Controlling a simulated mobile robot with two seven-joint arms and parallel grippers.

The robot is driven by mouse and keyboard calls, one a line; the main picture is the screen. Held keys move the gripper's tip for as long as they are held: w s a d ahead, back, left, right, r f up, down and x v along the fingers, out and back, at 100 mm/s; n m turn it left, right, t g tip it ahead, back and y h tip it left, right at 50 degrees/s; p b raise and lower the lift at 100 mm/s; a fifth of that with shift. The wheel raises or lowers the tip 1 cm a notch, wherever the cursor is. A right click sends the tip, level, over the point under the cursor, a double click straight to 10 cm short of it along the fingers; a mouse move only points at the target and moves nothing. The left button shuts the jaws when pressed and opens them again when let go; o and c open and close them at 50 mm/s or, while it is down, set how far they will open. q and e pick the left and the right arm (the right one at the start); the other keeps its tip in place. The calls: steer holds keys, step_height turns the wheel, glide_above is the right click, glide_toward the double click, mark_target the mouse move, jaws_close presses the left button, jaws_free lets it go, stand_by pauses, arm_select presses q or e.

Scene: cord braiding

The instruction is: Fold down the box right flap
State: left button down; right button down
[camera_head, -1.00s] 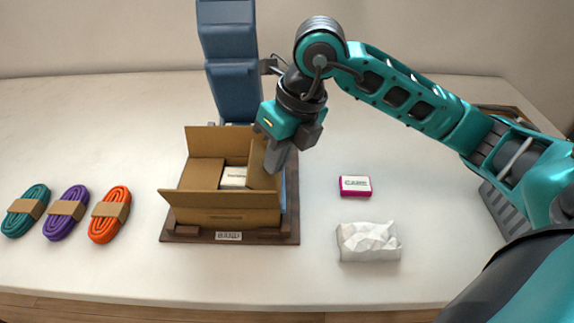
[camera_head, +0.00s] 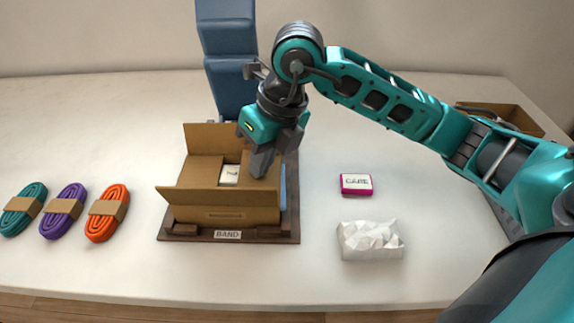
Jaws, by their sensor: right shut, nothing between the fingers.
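The open cardboard box (camera_head: 225,214) stands on a dark wooden base labelled BAND (camera_head: 185,237). Its left flap (camera_head: 204,169) lies folded inward, while its back flap (camera_head: 212,138) stands up and its front flap (camera_head: 222,197) tilts outward. The right flap (camera_head: 265,187) leans inward over the opening, partly hidden by my right gripper (camera_head: 259,168). That gripper is shut and empty, its fingertips at the flap; contact is hard to tell. A white item (camera_head: 230,174) shows inside. My left gripper is not in view.
Teal (camera_head: 22,210), purple (camera_head: 63,211) and orange (camera_head: 106,213) cord bundles lie at left. A pink CARE box (camera_head: 356,184) and crumpled white paper (camera_head: 369,240) lie at right. A blue padded upright (camera_head: 228,60) rises behind the box. A brown container (camera_head: 505,117) is at the far right.

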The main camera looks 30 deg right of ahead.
steer(key=shift+w+a+f, duration=0.1)
steer(key=shift+a+f, duration=0.05)
steer(key=shift+f, duration=0.2)
steer(key=shift+r, duration=0.7)
steer(key=shift+f, duration=0.3)
steer(key=shift+f+b, duration=0.35)
steer(key=shift+f, duration=0.05)
stand_by(0.3)
